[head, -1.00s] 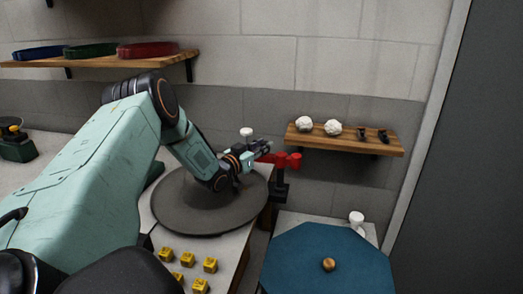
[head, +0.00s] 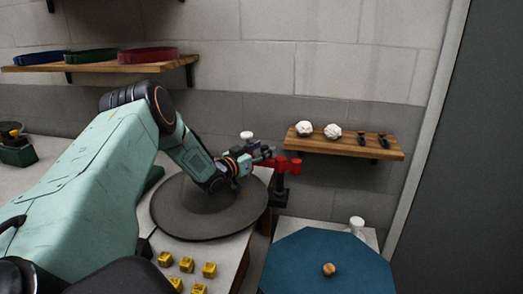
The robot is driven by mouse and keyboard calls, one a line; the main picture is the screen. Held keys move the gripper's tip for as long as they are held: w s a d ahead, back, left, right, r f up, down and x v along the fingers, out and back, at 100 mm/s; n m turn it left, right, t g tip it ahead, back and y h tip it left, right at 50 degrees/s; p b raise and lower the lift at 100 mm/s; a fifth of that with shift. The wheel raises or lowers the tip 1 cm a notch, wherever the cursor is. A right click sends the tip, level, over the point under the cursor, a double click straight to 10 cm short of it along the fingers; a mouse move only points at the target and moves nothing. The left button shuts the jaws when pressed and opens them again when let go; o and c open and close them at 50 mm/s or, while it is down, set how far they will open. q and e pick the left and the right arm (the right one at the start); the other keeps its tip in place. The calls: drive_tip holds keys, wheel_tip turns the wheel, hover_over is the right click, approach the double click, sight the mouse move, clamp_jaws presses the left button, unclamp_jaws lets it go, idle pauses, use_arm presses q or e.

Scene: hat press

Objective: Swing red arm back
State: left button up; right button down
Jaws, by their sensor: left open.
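The red arm (head: 287,164) sits on a dark post (head: 281,191) just right of the grey hat's brim, and it points to the right. My left gripper (head: 264,154) is open, its fingers at the left end of the red arm. I cannot tell whether they touch it. My left arm reaches over the grey wide-brimmed hat (head: 190,222), which lies on the bench. My right gripper does not show.
A blue octagonal table top (head: 300,263) with a round wooden knob (head: 329,269) stands front right. A wall shelf (head: 350,147) holds white balls and dark pieces. Yellow blocks (head: 187,264) lie at the bench front. Coloured bands rest on the upper left shelf (head: 100,63).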

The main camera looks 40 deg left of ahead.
use_arm(q)
drive_tip(key=shift+s+f, duration=0.1)
drive_tip(key=s, duration=0.7)
drive_tip(key=shift+s+d, duration=0.1)
drive_tip(key=shift+s, duration=0.1)
